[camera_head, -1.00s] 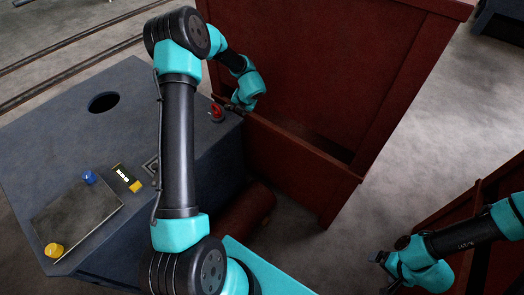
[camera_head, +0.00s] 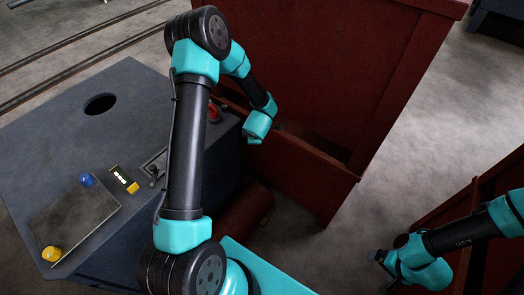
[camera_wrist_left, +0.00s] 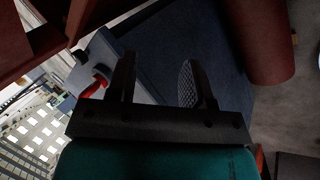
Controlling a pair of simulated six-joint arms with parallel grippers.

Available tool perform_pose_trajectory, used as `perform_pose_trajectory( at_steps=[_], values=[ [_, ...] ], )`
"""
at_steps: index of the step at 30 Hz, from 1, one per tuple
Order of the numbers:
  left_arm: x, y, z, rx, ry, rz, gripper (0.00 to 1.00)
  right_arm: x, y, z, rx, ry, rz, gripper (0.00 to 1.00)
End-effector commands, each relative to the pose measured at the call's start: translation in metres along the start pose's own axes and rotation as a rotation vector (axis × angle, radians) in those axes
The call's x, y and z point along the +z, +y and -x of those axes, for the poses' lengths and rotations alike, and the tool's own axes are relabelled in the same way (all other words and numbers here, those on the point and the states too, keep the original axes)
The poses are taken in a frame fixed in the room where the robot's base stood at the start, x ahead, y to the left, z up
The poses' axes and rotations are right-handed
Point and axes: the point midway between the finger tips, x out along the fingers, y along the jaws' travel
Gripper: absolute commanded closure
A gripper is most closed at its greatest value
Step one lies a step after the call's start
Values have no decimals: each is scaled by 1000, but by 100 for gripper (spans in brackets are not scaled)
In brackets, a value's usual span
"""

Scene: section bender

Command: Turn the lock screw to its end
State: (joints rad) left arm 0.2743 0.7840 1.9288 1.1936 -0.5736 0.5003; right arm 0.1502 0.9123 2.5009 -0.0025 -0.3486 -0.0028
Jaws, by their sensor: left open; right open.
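A red knob (camera_head: 214,111), which I take to be the lock screw, stands at the far right edge of the bench top (camera_head: 130,115). My left forearm partly hides it in the head view. In the left wrist view the red knob (camera_wrist_left: 94,86) shows left of the fingers, outside the jaws. My left gripper (camera_wrist_left: 158,62) is open and empty in that view, its two dark fingers apart. In the head view its wrist is right of the knob, and I cannot make out its jaws. My right gripper (camera_head: 376,270) is open and empty, low at right, far from the knob.
A large dark red frame (camera_head: 310,80) stands right of the bench. A red cylinder (camera_head: 245,215) lies below. A small black lever (camera_head: 153,172), a display (camera_head: 121,177), a blue knob (camera_head: 87,180) and a yellow knob (camera_head: 51,254) sit on the bench.

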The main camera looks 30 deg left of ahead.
Motion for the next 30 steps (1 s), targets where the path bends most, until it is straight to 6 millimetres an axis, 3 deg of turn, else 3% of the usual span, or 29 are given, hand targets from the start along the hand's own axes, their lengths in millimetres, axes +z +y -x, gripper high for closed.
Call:
perform_pose_trajectory(
  at_steps=[9,15,30],
  values=[
    [15,-44,5,-19,-120,-359,54,0,0,0,0,0,0,6],
    [20,-62,7,-25,-172,-503,54,0,0,0,0,0,0,6],
    [20,-63,7,-25,-178,-518,54,0,0,0,0,0,0,6]
  ],
)
